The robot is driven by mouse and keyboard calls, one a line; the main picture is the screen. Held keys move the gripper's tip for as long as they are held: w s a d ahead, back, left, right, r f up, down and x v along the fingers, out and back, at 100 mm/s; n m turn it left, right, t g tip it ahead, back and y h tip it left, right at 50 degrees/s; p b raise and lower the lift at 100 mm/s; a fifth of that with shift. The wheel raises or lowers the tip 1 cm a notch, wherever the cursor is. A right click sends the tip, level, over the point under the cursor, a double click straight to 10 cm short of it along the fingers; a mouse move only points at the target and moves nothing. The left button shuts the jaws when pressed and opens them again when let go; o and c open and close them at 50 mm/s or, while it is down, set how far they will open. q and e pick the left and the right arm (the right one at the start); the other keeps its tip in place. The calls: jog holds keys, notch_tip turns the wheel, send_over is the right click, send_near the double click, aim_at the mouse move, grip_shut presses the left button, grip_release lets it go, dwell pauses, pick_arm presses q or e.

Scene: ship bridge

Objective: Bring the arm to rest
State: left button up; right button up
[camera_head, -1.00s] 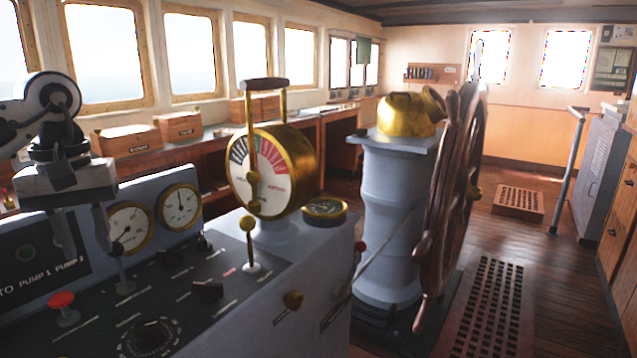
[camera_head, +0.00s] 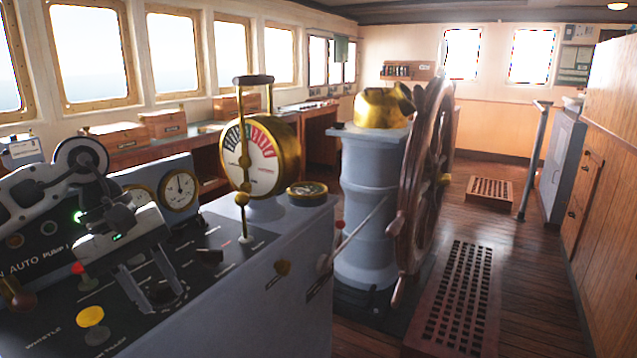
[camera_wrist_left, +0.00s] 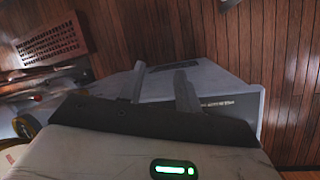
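My left arm (camera_head: 50,195) comes in from the left in the head view, folded over the console. My left gripper (camera_head: 158,298) points down over the console top (camera_head: 225,258), its two fingers apart and nothing between them. Whether the fingertips touch the console cannot be told. In the left wrist view both fingers (camera_wrist_left: 160,78) show apart, with the grey console edge and plank floor behind them. My right gripper is not in view.
A brass engine telegraph (camera_head: 262,160) stands right of my gripper. A red knob (camera_head: 78,268) and yellow knob (camera_head: 90,316) are left of it. The binnacle (camera_head: 365,200) and wooden steering wheel (camera_head: 420,185) are further right. Floor (camera_head: 535,270) right of the grating (camera_head: 465,295) is clear.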

pick_arm(q)
jog(key=s+d+f+n+t+h, duration=0.1)
jog(key=s+d+f+n+h, duration=0.1)
jog(key=d+n+h, duration=0.85)
jog(key=s+d+f+n+t+h, duration=0.1)
jog(key=s+d+n+h, duration=0.35)
jog(key=d, duration=0.85)
jog(key=w+a+f+n+t+y, duration=0.1)
jog(key=a+f+n+t+y, duration=0.25)
jog(key=n, duration=0.75)
jog(key=w+a+f+n+t+y, duration=0.1)
jog(key=f+n+t+y, duration=0.2)
jog(key=f+n+t, duration=0.55)
jog(key=w+a+n+t+y, duration=0.1)
jog(key=a+n+t+y, duration=0.25)
jog(key=n, duration=1.05)
jog(key=s+a+f+n+g+y, duration=0.2)
jog(key=s+f+n+g+y, duration=0.1)
jog(key=s+f+n, duration=0.3)
jog(key=s+a+f+n+g+y, duration=0.3)
jog(key=s+f+n, duration=0.4)
jog(key=f, duration=0.3)
jog(key=shift+f+n+g, duration=0.25)
jog(key=shift+n+g, duration=0.1)
jog(key=shift+g, duration=0.1)
